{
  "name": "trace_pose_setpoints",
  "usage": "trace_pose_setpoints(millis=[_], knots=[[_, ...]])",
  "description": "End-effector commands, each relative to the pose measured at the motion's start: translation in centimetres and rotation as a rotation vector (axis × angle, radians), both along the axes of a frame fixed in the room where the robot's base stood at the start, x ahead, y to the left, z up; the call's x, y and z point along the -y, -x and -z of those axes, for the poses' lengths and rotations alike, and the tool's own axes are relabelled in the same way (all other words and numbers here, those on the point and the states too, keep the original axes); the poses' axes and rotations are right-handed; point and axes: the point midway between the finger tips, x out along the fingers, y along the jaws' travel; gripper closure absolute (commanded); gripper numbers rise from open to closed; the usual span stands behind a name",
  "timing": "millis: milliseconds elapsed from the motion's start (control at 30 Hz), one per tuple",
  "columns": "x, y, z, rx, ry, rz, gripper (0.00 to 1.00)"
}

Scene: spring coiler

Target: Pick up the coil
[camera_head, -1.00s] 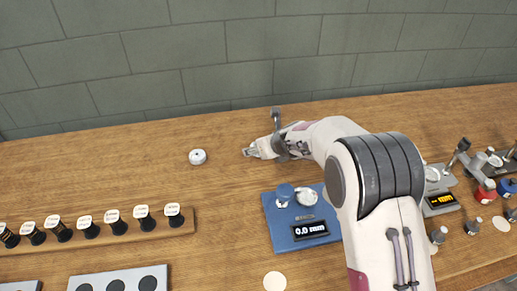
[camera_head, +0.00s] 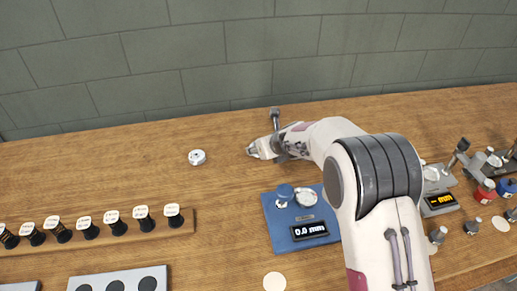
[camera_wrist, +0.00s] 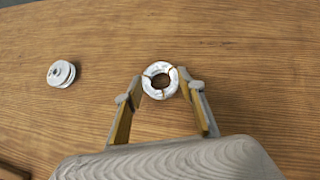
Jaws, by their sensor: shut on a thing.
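A silvery ring-shaped coil (camera_wrist: 160,80) shows in the wrist view between the two fingertips of my gripper (camera_wrist: 161,88). The fingers touch it on its left and right sides, and its open centre faces the camera. It appears to lie on or just above the wooden table; I cannot tell which. In the head view my gripper (camera_head: 250,152) is low over the table near the back wall, and the coil there is too small to make out.
A white round spool-like piece (camera_head: 197,157) stands left of my gripper; it also shows in the wrist view (camera_wrist: 61,74). A blue gauge (camera_head: 303,231) reading 0.0 mm is in front. A rack of black-based spools (camera_head: 20,247) is at left. The table between is clear.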

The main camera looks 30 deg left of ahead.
Motion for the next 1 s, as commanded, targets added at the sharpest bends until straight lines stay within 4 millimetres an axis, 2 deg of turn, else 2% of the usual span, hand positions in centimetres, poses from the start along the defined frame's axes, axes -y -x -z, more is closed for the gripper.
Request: trace_pose_setpoints(millis=[467,733,1000], knots=[[-0.1,0.0,-1.1,0.001,-0.002,-0.001,0.88],[-0.1,-0.1,-3.0,0.003,-0.002,0.0,0.88],[-0.1,-0.1,-5.9,0.004,-0.003,-0.001,0.88]])
